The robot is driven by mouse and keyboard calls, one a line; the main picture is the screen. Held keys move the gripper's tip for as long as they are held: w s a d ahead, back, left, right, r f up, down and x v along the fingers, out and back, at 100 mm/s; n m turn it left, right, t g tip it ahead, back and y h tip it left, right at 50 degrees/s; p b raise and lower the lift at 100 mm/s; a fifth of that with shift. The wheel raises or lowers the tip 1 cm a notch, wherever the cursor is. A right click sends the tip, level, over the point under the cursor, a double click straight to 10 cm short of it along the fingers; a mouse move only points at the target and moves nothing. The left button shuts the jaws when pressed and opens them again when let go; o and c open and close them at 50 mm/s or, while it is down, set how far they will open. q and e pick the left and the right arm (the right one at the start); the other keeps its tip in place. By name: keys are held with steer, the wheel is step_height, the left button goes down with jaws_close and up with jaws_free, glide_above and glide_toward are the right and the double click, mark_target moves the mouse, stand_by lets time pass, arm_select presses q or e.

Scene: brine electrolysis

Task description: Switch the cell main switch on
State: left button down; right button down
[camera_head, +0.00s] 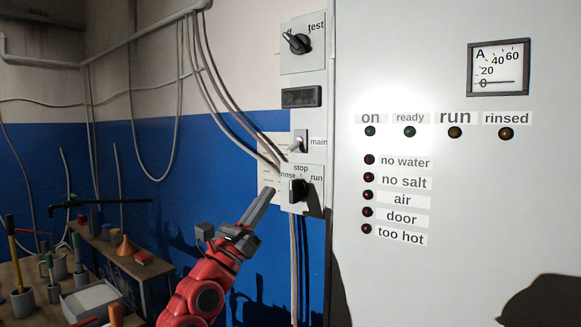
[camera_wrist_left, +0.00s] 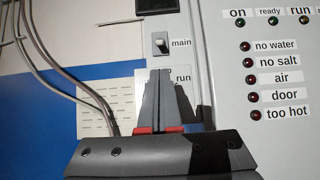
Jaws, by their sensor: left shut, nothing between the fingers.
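The cell main switch (camera_head: 298,142) is a small toggle labelled "main" on the narrow grey panel. It also shows in the left wrist view (camera_wrist_left: 160,43), just above my fingertips. I cannot tell surely which way its lever is set. My left gripper (camera_head: 267,194) is shut and empty, pointing up toward the panel, below and left of the switch and apart from it in the head view. In the left wrist view its fingers (camera_wrist_left: 160,75) partly cover the stop/rinse/run area. My right gripper is not in view.
A stop/rinse/run knob (camera_head: 298,189) sits below the switch, and an off/test knob (camera_head: 298,42) above it. Cables (camera_head: 225,95) hang left of the panel. The large cabinet (camera_head: 480,220) carries lamps and an ammeter (camera_head: 498,68) reading near zero. A cluttered bench (camera_head: 130,262) stands lower left.

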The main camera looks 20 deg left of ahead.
mark_target(293, 147)
arm_select(q)
steer(key=shift+p+x, duration=1.45)
steer(key=shift+x, duration=3.55)
steer(key=shift+a, duration=0.15)
